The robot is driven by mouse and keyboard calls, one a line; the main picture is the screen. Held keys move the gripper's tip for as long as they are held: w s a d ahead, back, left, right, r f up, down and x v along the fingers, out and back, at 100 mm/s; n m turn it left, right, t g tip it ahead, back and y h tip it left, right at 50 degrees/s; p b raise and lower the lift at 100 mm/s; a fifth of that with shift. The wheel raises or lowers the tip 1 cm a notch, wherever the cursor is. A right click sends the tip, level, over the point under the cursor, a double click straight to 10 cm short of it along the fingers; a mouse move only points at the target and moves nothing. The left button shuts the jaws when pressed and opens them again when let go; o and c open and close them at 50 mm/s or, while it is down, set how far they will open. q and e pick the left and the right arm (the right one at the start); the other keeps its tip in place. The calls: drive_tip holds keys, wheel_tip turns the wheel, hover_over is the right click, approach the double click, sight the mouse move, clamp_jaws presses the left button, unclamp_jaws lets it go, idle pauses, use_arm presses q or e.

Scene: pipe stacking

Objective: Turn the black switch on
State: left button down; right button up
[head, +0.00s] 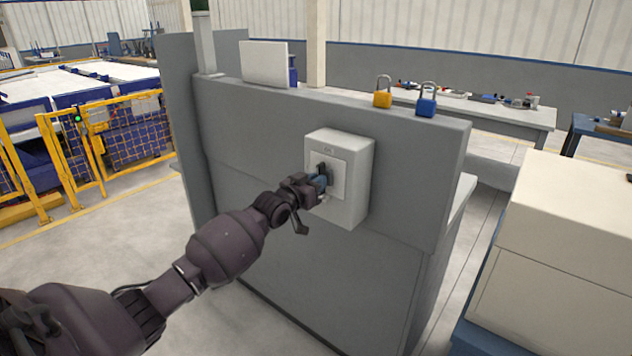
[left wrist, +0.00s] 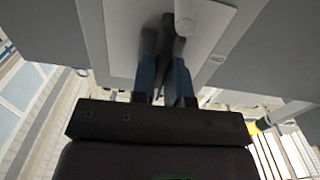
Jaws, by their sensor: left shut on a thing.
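The black switch (head: 325,170) is on the front plate of a white box (head: 355,205) fixed to the grey panel. My left gripper (head: 322,183) is at the switch, its blue fingers around the black handle. In the left wrist view, the black switch handle (left wrist: 172,45) stands between the two fingers of the left gripper (left wrist: 164,72), which is shut on it. The gripper hides part of the switch. I cannot read the marks on the plate. My right gripper is not in view.
The grey panel (head: 270,190) stands right behind the box. A yellow padlock (head: 382,98) and a blue padlock (head: 426,106) stand on its top ledge. A large cream-coloured block (head: 575,220) stands at the right. A yellow fence (head: 70,150) is at the left.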

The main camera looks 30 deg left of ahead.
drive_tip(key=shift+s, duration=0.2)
use_arm(q)
drive_tip(key=shift+m, duration=0.3)
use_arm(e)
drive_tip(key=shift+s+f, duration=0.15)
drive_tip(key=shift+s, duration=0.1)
use_arm(q)
drive_tip(key=c, duration=1.1)
unclamp_jaws()
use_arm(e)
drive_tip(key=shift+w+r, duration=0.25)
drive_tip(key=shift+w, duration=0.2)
use_arm(q)
drive_tip(key=shift+s, duration=0.15)
